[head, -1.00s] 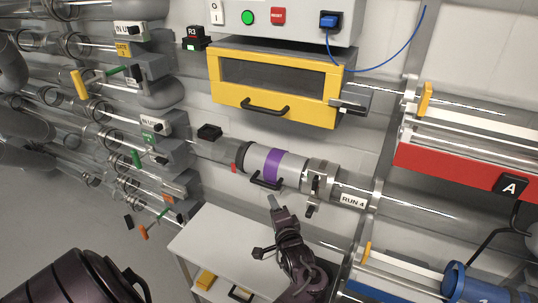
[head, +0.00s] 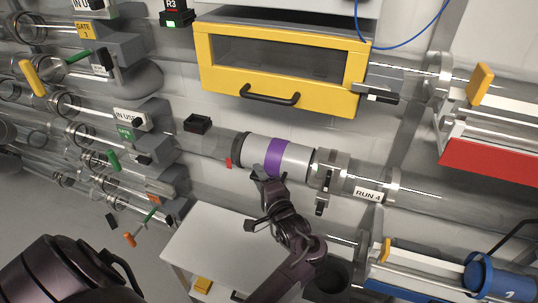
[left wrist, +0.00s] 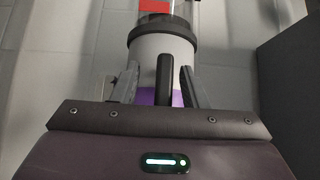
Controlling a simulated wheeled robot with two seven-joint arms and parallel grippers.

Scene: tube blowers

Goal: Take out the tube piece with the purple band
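The tube piece with the purple band (head: 277,158) sits in line in the clear run labelled RUN 4, between a dark collar on its left and a metal clamp on its right. Its body is pale grey. In the left wrist view the tube piece (left wrist: 165,48) is close, with its black handle (left wrist: 161,85) pointing toward the camera. My left gripper (head: 262,178) is at the underside of the tube piece. Its fingers (left wrist: 160,92) stand open on either side of the handle, with gaps visible. My right gripper is not in view.
The metal clamp (head: 327,172) with a dark lever holds the tube's right end. A yellow-framed box (head: 297,34) with a black handle is above. A white table (head: 205,246) stands below. A red panel (head: 497,166) is at the right. Gated tube runs fill the left.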

